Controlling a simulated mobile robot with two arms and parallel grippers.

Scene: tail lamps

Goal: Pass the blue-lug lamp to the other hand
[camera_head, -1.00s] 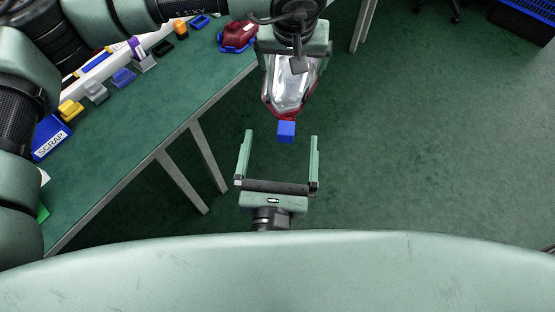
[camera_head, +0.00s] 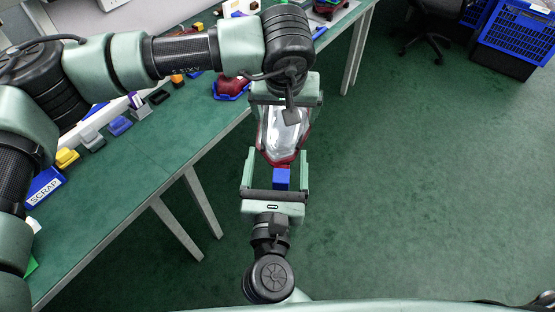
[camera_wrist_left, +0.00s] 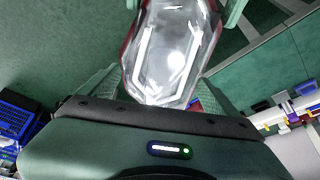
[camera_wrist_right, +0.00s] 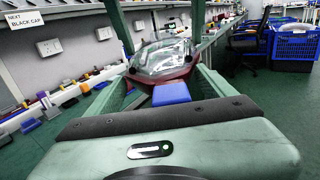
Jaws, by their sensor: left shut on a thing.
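The blue-lug lamp (camera_head: 284,135) has a clear lens, a red rim and a blue lug (camera_head: 281,179) at its near end. My left gripper (camera_head: 284,108) is shut on the lamp's far part and holds it in the air beside the bench; the lens fills the middle of the left wrist view (camera_wrist_left: 172,50). My right gripper (camera_head: 275,165) is open, its two fingers on either side of the lug and pointing toward the lamp. In the right wrist view the lug (camera_wrist_right: 171,93) lies between the open fingers, with the lamp (camera_wrist_right: 165,60) just beyond.
The green bench (camera_head: 130,165) stands at the left with a blue SCRAP bin (camera_head: 44,186) and several small coloured parts. Another red lamp (camera_head: 231,87) rests in a blue holder there. Blue crates (camera_head: 510,40) and a chair stand far right. The floor between is clear.

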